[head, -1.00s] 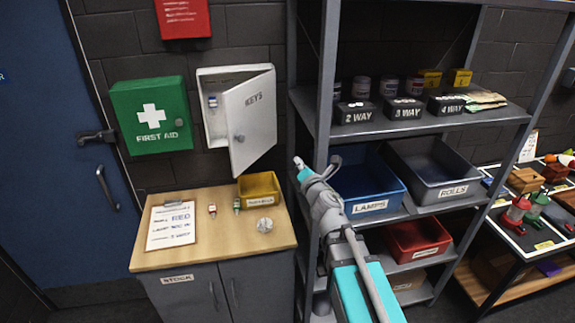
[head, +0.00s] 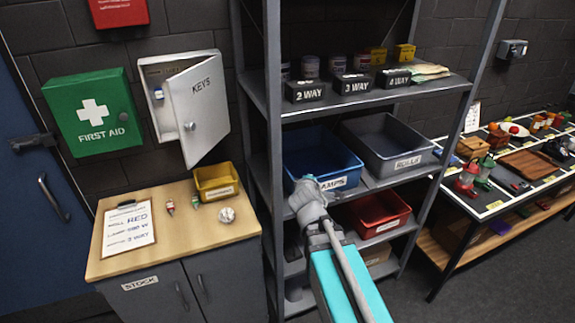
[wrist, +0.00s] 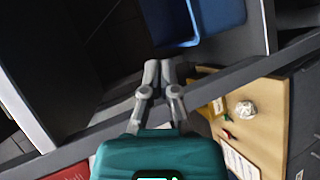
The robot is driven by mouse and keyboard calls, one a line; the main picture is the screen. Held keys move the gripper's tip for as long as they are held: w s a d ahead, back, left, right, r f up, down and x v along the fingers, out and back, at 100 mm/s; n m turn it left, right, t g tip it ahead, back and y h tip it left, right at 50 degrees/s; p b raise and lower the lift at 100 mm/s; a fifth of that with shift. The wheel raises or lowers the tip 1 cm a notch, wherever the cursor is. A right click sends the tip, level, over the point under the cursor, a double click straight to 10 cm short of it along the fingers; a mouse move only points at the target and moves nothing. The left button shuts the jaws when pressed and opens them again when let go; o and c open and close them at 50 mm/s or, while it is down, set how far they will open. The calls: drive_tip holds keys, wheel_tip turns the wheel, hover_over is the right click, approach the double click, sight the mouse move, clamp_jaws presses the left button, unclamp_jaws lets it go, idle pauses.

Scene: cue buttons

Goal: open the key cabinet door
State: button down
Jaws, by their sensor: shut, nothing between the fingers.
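The key cabinet (head: 157,98) is on the wall at the left in the head view. Its white door, marked KEYS (head: 199,108), stands ajar, swung out toward the right, with a round knob (head: 190,126) on it. The cabinet is not visible in the wrist view.
A shelf rack (head: 262,100) with a blue bin (head: 305,150), a grey bin (head: 375,145) and a red bin (head: 372,215) stands right of the cabinet. Below the cabinet, a wooden-topped stock cupboard (head: 180,235) holds a clipboard (head: 128,228) and a yellow box (head: 222,190).

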drive_tip(key=s+d+f+m+g+b, duration=0.1)
drive_tip(key=s+d+f+m+g, duration=0.15)
drive_tip(key=s+f+m, duration=0.2)
drive_tip(key=s+d+f+m+g+b, duration=0.2)
drive_tip(key=s+f+m+g, duration=0.15)
drive_tip(key=f, duration=0.25)
drive_tip(key=s+f+m+g+y+b, duration=0.1)
drive_tip(key=s+f+m+g, duration=0.2)
drive_tip(key=s, duration=0.2)
drive_tip(key=s+a+f+m+g+y+b, duration=0.1)
drive_tip(key=s+f+m+g, duration=0.2)
drive_tip(key=s, duration=0.3)
drive_tip(key=shift+a+f+g+y, duration=0.2)
drive_tip(key=shift+f+g+y, duration=0.25)
drive_tip(key=shift+g, duration=0.25)
